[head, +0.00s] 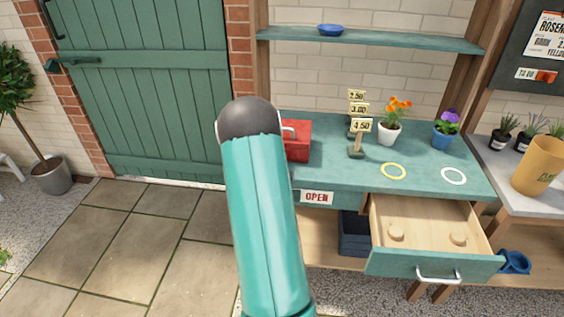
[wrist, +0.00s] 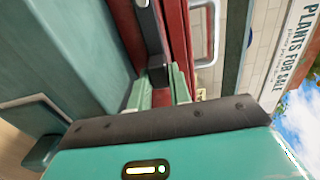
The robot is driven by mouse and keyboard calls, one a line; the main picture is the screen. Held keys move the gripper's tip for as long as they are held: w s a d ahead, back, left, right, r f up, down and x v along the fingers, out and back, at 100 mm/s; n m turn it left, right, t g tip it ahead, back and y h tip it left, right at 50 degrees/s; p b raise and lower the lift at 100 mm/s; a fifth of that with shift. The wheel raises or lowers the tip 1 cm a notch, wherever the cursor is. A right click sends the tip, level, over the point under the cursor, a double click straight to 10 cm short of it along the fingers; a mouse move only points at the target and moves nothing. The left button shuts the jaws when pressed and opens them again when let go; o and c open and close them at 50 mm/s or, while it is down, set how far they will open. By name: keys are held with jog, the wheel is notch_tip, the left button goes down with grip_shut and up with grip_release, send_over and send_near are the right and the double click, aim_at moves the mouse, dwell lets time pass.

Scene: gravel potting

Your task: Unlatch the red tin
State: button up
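The red tin (head: 298,143) stands on the left part of the teal bench, its left side hidden behind my arm. Its pale handle (head: 288,130) shows in the head view. In the wrist view the red tin (wrist: 127,32) fills the upper middle, with a dark latch strip (wrist: 149,25) on its face ending in a dark block. My gripper (wrist: 160,82) has its two pale green fingers apart, one on each side of that block, close to the tin. I cannot tell whether they touch it. The gripper is hidden in the head view.
The bench top (head: 340,178) holds price signs (head: 361,126), an orange-flowered pot (head: 390,133), a purple-flowered pot (head: 445,134), a yellow ring (head: 393,164) and a white ring (head: 454,168). The drawer (head: 420,262) stands open at front right.

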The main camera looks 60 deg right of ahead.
jog(key=o, duration=0.3)
jog(key=shift+w+d+f, duration=0.1)
jog(key=shift+w+d, duration=0.05)
jog(key=shift+d, duration=0.05)
jog(key=shift+a, duration=0.1)
